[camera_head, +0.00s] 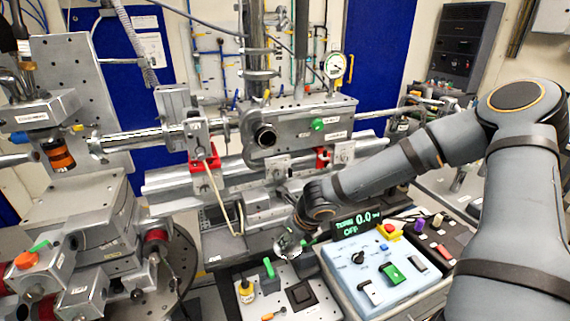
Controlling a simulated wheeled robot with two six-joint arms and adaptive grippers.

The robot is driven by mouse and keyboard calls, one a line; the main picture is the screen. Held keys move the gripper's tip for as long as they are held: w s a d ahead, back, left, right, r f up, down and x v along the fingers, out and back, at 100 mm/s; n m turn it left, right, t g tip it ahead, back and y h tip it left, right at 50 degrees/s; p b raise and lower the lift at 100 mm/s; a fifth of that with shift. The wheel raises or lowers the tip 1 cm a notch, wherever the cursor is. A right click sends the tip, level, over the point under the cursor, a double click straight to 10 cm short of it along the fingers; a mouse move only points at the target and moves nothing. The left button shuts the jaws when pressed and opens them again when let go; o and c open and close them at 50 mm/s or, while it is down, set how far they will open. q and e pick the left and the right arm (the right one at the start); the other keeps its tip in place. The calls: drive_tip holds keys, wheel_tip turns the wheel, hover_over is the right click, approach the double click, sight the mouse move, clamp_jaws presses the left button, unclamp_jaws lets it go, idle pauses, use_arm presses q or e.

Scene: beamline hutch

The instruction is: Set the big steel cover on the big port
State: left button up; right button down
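My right arm comes in from the right, and its gripper (290,246) hangs low at the centre, just behind the switch panel. Its fingers are small and partly hidden by my wrist, so I cannot tell whether they are open or shut. A small shiny steel shape shows at the fingertips; I cannot tell if it is the big steel cover. A round, dark-mouthed port (265,137) faces forward on the steel chamber (300,125), up and left of the gripper and apart from it. I cannot confirm that it is the big port. My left gripper is not in view.
A switch panel (285,295) lies in front. Red-clamped rail supports (204,160) and a steel stage (85,220) crowd the left. A pressure gauge (335,65) rises above the chamber.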

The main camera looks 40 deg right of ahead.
drive_tip(key=w+d+r+n+t+h+p, duration=0.1)
drive_tip(key=w+d+r+t+p, duration=0.15)
drive_tip(key=w+r+t, duration=0.7)
wheel_tip(320, 180, up, 10)
drive_tip(key=s+d+t+h, duration=0.1)
drive_tip(key=s+t+h, duration=0.1)
drive_tip(key=t, duration=0.6)
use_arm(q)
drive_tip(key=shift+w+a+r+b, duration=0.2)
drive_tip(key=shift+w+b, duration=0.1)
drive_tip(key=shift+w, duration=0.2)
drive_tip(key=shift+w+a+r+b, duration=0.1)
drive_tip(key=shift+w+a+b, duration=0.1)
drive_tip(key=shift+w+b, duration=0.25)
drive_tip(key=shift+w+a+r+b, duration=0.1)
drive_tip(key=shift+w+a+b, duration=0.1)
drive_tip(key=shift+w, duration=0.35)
use_arm(e)
drive_tip(key=shift+g, duration=0.25)
drive_tip(key=shift+w+d+f, duration=0.1)
drive_tip(key=shift+w+d, duration=0.2)
drive_tip(key=shift+w, duration=0.8)
drive_tip(key=shift+w+d+r, duration=0.1)
drive_tip(key=shift+w+d, duration=0.2)
drive_tip(key=shift+w, duration=0.8)
drive_tip(key=shift+w+d+f, duration=0.1)
drive_tip(key=shift+w+d, duration=0.2)
drive_tip(key=shift+w, duration=0.8)
